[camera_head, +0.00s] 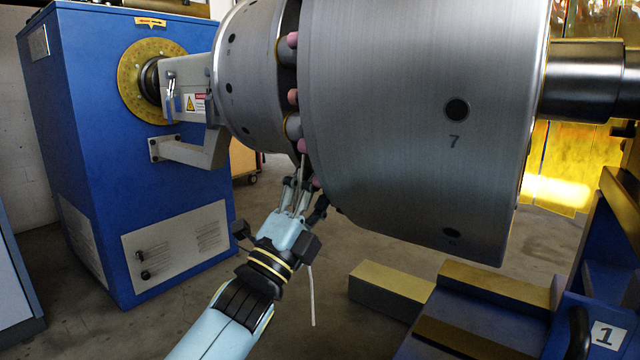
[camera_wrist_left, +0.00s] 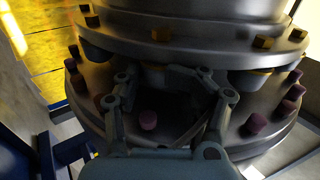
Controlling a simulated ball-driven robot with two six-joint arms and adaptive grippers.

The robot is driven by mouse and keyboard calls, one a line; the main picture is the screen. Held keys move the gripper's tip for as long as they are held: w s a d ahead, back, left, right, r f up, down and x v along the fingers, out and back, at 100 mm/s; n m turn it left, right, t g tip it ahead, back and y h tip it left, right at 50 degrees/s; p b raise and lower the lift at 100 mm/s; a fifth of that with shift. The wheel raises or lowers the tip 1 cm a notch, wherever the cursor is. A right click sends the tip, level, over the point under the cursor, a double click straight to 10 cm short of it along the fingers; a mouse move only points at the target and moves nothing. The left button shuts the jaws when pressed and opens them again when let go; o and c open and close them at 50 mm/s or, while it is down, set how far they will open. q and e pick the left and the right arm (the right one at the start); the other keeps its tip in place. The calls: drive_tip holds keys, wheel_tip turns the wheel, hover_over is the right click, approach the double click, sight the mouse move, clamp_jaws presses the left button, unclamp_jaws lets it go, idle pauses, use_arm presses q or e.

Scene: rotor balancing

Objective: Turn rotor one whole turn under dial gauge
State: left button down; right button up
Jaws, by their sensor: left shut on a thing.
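The rotor (camera_head: 400,150) is a large brushed-metal drum marked 7 beside a dark hole. At its left end is a coupling flange (camera_head: 250,75) with pink-ended studs (camera_head: 293,96) in the gap. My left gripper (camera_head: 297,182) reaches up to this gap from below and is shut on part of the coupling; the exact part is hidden. In the left wrist view, the fingers (camera_wrist_left: 165,78) reach over the coupling rim (camera_wrist_left: 260,120), with a pink stud (camera_wrist_left: 148,120) between them. I cannot make out a dial gauge. My right gripper is not in view.
A blue drive cabinet (camera_head: 110,150) with a yellow graduated ring (camera_head: 133,85) stands at left, its bracket (camera_head: 195,150) beside the coupling. A thin pale rod (camera_head: 311,298) hangs below my left gripper. A blue and yellow stand (camera_head: 490,305) marked 1 fills the lower right.

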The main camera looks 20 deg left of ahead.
use_arm(q)
drive_tip(key=shift+f, duration=0.15)
drive_tip(key=c, duration=0.8)
unclamp_jaws()
drive_tip(key=shift+w, duration=0.1)
drive_tip(key=shift+c, duration=0.2)
drive_tip(key=v, duration=1.2)
